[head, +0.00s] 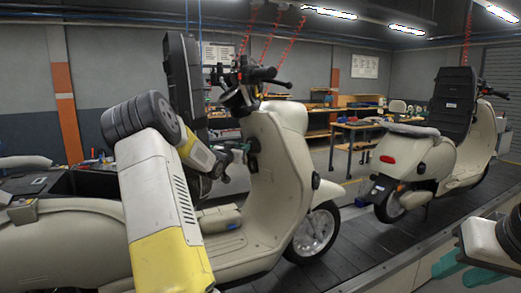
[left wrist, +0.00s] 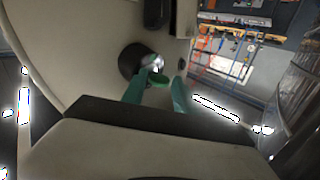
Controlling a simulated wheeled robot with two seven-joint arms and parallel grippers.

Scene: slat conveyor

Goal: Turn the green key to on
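The green key (left wrist: 158,78) sits in a round black lock (left wrist: 132,60) on the cream scooter's inner front panel. My left gripper (left wrist: 160,88) is open in the left wrist view, with one teal finger on each side of the key. The left finger looks very close to the key; a gap shows at the right finger. In the head view my left gripper (head: 240,148) reaches the panel of the near scooter (head: 285,170), and the key is too small to make out. My right gripper (head: 455,268) is at the lower right, away from the scooter, with its teal fingers partly seen.
The near scooter's handlebar (head: 265,75) stands above the lock. A second cream scooter (head: 430,160) stands further right on the dark slat conveyor (head: 350,245). Workbenches (head: 355,125) stand at the back.

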